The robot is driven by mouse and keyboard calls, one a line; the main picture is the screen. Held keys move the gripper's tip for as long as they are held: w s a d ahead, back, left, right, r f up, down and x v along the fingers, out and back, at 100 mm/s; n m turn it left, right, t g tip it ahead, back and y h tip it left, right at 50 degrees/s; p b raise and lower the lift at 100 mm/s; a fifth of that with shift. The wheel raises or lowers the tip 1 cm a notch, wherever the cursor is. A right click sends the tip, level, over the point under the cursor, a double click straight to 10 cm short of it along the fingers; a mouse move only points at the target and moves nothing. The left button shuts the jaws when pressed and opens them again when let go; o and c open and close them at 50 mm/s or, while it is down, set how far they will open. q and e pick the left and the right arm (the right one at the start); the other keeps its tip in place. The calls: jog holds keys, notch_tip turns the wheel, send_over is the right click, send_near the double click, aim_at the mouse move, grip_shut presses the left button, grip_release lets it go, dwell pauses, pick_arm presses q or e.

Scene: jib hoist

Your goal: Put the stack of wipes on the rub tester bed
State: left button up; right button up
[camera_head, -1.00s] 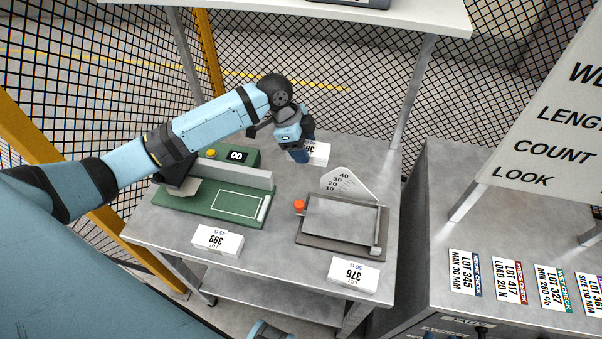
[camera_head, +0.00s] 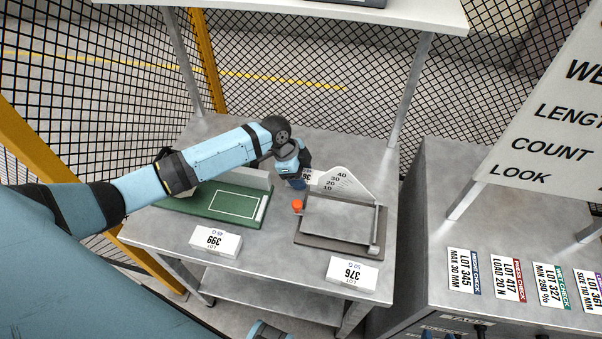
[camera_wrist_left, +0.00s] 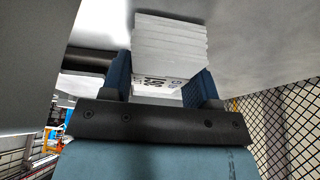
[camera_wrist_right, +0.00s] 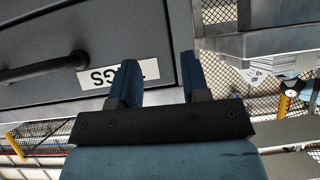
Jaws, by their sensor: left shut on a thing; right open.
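My left gripper (camera_head: 297,181) is shut on a stack of white wipes (camera_wrist_left: 168,50), a block of thin layers with a printed label. In the head view the held stack (camera_head: 308,176) shows partly behind the gripper, between the two testers at the back of the bench. A green bed (camera_head: 195,208) with a white-outlined rectangle, apparently the rub tester bed, lies left of the gripper; my arm hides its back part. My right gripper (camera_wrist_right: 157,82) is open and empty, facing a grey labelled drawer front.
A grey plate tester (camera_head: 340,218) with a number scale and red knob stands right of the gripper. Labelled white stacks, LOT 399 (camera_head: 216,241) and LOT 376 (camera_head: 353,274), lie along the bench front. An upper shelf (camera_head: 300,17) spans the back. Several lot cards lie on the right cabinet.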

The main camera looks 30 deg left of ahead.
pick_arm(q)
jog(key=o, duration=0.9)
jog(key=shift+f, duration=0.1)
jog(key=shift+o, duration=0.2)
